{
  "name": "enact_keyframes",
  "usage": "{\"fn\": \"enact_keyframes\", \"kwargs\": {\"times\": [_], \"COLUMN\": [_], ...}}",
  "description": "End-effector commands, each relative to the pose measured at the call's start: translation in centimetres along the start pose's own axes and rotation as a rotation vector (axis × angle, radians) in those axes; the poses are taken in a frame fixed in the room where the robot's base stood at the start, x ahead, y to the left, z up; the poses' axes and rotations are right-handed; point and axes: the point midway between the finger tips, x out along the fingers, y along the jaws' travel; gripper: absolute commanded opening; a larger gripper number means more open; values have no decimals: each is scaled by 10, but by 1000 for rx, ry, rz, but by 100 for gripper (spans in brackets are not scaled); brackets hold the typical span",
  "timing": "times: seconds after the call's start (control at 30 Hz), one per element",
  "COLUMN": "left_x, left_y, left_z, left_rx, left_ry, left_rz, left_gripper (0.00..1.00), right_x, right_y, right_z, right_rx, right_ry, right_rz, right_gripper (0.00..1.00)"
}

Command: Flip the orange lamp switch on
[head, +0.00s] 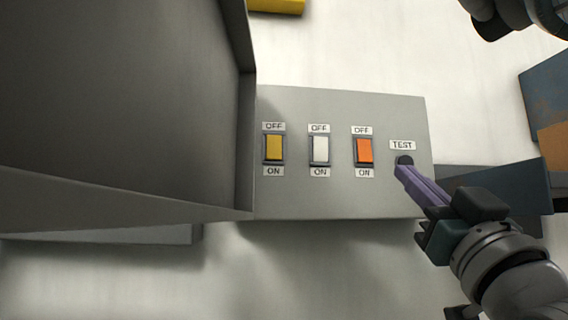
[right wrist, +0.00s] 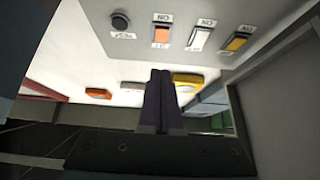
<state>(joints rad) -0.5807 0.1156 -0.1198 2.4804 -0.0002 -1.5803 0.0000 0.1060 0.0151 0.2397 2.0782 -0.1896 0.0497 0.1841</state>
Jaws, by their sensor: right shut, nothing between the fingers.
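The orange lamp switch (head: 364,151) is the rightmost of three rockers on a grey panel (head: 300,202), with OFF above it and ON below. Its tilt is hard to tell. It also shows in the right wrist view (right wrist: 161,35), where the panel appears turned over. My right gripper (head: 402,172) is shut and empty, its purple fingers together, just below the black TEST button (head: 404,160). In the head view the tips overlap the button's lower edge; I cannot tell whether they touch. In the right wrist view the fingers (right wrist: 160,75) point towards the panel, below the orange switch. My left gripper is not recognisable.
A yellow switch (head: 274,148) and a white switch (head: 320,149) sit left of the orange one. A large grey cabinet or door (head: 120,90) stands at the panel's left. A yellow object (head: 277,5) lies beyond the panel, on the pale surface. Blue-grey parts flank the right side.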

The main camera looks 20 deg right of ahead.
Motion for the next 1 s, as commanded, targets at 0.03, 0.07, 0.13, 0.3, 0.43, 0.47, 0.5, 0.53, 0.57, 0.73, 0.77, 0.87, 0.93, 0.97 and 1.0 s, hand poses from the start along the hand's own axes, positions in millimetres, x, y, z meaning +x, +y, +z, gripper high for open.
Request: {"fn": "enact_keyframes", "kwargs": {"times": [0.03,0.07,0.13,0.3,0.43,0.47,0.5,0.53,0.57,0.73,0.77,0.87,0.93,0.97,1.0], "left_x": [-12,-15,-24,-43,-48,-50,-51,-52,-52,-55,-55,-55,-55,-55,-55], "left_y": [-1,-1,-2,-4,-4,-4,-4,-4,-4,-4,-4,-3,-3,-2,-2], "left_z": [-4,-5,-7,-13,-15,-16,-16,-16,-16,-17,-17,-17,-18,-18,-18], "left_rx": [2,3,5,8,8,8,8,8,8,8,8,6,4,3,2], "left_ry": [0,-1,-1,-1,0,0,0,0,0,0,0,0,0,0,0], "left_rz": [-1,-2,-4,-6,-7,-7,-7,-7,-6,-6,-6,-4,-3,-2,-1], "left_gripper": [50,50,50,50,50,50,50,50,50,50,50,50,50,50,50], "right_x": [15,22,38,75,89,91,94,96,98,104,104,106,106,106,106], "right_y": [0,0,0,0,0,0,0,0,0,0,0,0,0,0,0], "right_z": [-6,-6,-7,-6,7,9,13,15,17,25,26,27,28,28,28], "right_rx": [0,0,0,0,0,0,1,1,1,0,0,-1,-1,-1,-1], "right_ry": [2,1,2,1,-3,-3,-2,-2,-1,-1,-1,1,1,1,1], "right_rz": [0,0,0,0,1,1,0,0,0,0,0,0,0,0,0], "right_gripper": [0,0,0,0,0,0,0,0,0,0,0,0,0,0,0]}}
